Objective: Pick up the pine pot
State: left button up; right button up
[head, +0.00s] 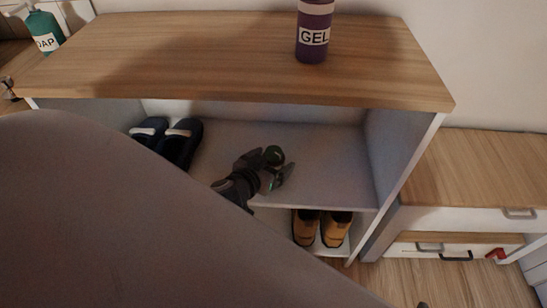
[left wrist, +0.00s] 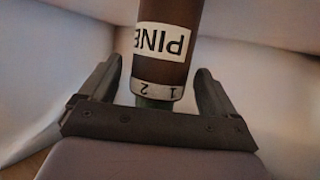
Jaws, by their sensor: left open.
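The pine pot (left wrist: 163,45) is a brown cylinder with a white PINE label, upside down in the left wrist view. A pale numbered band and a greenish end are nearest my palm. In the head view its round dark top (head: 274,154) shows at my left gripper (head: 269,167), inside the shelf unit. In the left wrist view my left gripper (left wrist: 158,75) is open, with one finger on each side of the pot and gaps visible beside it. The pot's lower part is hidden in the head view.
The shelf unit's wooden top (head: 190,60) overhangs the shelf (head: 325,165). Dark shoes (head: 179,143) are left of my gripper; tan boots (head: 335,228) stand below. Drawers (head: 470,218) are at right.

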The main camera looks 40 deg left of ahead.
pick_arm(q)
jog(key=shift+b+x, duration=0.3)
jog(key=shift+x, duration=1.15)
jog(key=c, duration=1.2)
jog(key=shift+o, duration=0.2)
